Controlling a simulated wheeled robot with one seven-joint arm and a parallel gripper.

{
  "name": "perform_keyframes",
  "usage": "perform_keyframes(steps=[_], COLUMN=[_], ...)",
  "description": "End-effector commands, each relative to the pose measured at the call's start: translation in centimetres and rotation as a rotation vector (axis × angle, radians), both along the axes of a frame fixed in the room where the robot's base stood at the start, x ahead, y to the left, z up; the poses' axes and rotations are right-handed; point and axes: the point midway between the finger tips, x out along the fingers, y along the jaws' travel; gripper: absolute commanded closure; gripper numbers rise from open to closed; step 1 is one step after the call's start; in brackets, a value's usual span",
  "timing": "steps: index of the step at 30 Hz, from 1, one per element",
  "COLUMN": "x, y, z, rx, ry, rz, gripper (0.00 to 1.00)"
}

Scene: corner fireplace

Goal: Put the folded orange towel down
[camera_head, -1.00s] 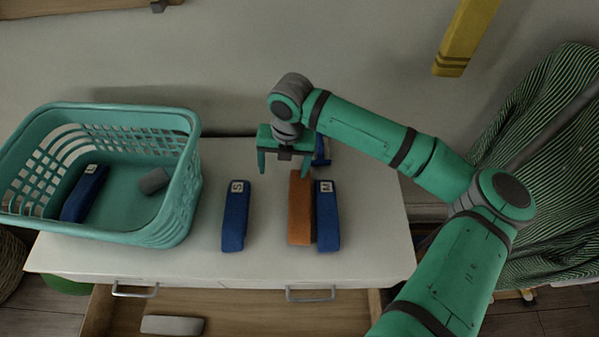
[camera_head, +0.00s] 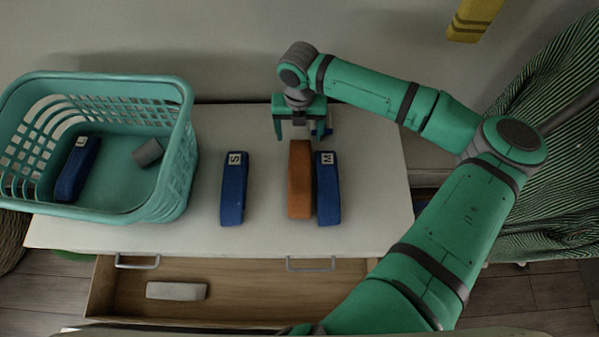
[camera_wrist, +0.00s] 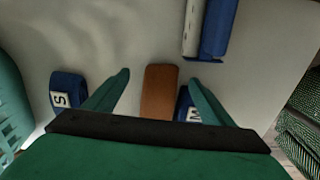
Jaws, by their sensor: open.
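The folded orange towel (camera_head: 300,180) lies flat on the white dresser top, close beside a blue folded towel marked M (camera_head: 327,190). In the wrist view the orange towel (camera_wrist: 159,92) lies between the lines of my two fingers. My gripper (camera_head: 297,138) is open and empty, above the back part of the dresser, just behind the orange towel's far end. Its fingers do not touch the towel in the head view.
A blue towel marked S (camera_head: 233,190) lies to the left. A teal basket (camera_head: 185,150) holds a blue towel marked L (camera_head: 77,168) and a grey roll. The open drawer (camera_head: 240,297) below holds a grey folded piece (camera_head: 176,290). Another blue item (camera_wrist: 212,30) shows in the wrist view.

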Motion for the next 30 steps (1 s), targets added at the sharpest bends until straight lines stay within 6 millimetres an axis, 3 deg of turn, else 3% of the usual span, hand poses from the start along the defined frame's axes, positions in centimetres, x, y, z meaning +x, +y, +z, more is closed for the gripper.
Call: perform_keyframes(steps=[7,17,23,26,30], x=[0.3,0.3,0.3,0.3,0.3], y=[-0.3,-0.2,-0.2,-0.2,-0.2], z=[-3.3,-3.9,-3.9,-3.9,-3.9], rx=[-0.001,0.0,0.0,0.0,0.0], ry=[0.001,0.0,0.0,0.0,0.0], rz=[-0.003,-0.002,-0.002,-0.002,-0.002], gripper=[0.23,0.23,0.71,0.77,0.77])
